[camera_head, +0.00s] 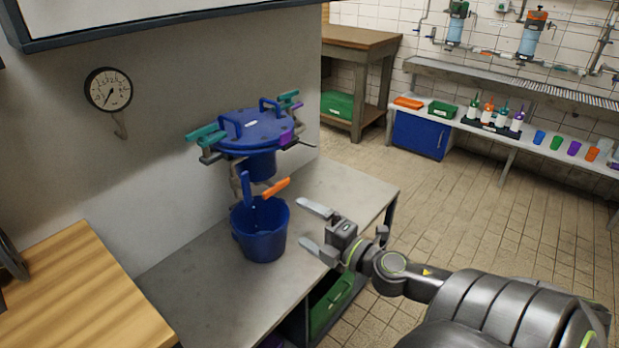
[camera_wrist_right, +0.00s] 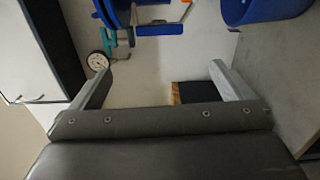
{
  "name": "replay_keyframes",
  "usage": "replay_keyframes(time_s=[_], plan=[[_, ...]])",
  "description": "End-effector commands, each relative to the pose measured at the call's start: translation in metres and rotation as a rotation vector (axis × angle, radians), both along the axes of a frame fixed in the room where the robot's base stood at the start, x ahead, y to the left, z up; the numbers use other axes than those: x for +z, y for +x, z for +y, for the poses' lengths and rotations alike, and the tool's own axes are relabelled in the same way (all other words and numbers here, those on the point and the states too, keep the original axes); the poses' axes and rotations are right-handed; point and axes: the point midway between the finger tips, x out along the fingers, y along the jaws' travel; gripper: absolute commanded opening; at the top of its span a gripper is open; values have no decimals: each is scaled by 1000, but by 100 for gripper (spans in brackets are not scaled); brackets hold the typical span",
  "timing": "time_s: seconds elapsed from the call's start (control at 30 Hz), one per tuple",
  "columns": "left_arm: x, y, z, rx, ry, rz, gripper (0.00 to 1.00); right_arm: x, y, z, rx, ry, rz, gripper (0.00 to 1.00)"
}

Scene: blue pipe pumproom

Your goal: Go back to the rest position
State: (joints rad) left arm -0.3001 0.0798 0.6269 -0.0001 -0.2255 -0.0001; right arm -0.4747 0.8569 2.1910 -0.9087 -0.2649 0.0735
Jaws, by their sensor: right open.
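My right gripper (camera_head: 317,228) is open and empty in the head view, over the right part of the grey bench, to the right of a blue bucket (camera_head: 259,236). Its two fingers point left toward the bucket and are apart from it. In the right wrist view the open fingers (camera_wrist_right: 165,90) have nothing between them, and the bucket (camera_wrist_right: 262,10) shows at the top right. My left gripper is in neither view.
A blue lidded vessel (camera_head: 252,130) with teal and purple clamps and an orange-handled valve (camera_head: 275,188) hangs above the bucket. The grey bench (camera_head: 190,292) is otherwise clear. A wooden top (camera_head: 85,292) is at left. Tiled floor (camera_head: 465,215) lies open at right.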

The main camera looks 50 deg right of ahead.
Motion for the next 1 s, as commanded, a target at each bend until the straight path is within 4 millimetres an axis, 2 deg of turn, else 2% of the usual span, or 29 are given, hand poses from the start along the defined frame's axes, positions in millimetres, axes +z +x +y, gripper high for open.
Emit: replay_keyframes(time_s=[0.4,0.47,0.57,0.67,0.77,0.9,1.0], plan=[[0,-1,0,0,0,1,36,-1,0,-1,-2,1,2,100],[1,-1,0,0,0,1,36,-5,1,-5,-13,10,10,100],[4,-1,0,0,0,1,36,-26,3,-22,-67,51,52,100],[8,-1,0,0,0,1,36,-67,3,-51,-164,131,129,100],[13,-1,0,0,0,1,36,-122,-5,-80,-282,240,224,100],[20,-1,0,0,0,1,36,-203,-32,-108,-446,402,357,100],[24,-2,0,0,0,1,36,-261,-58,-114,-560,521,450,100]])
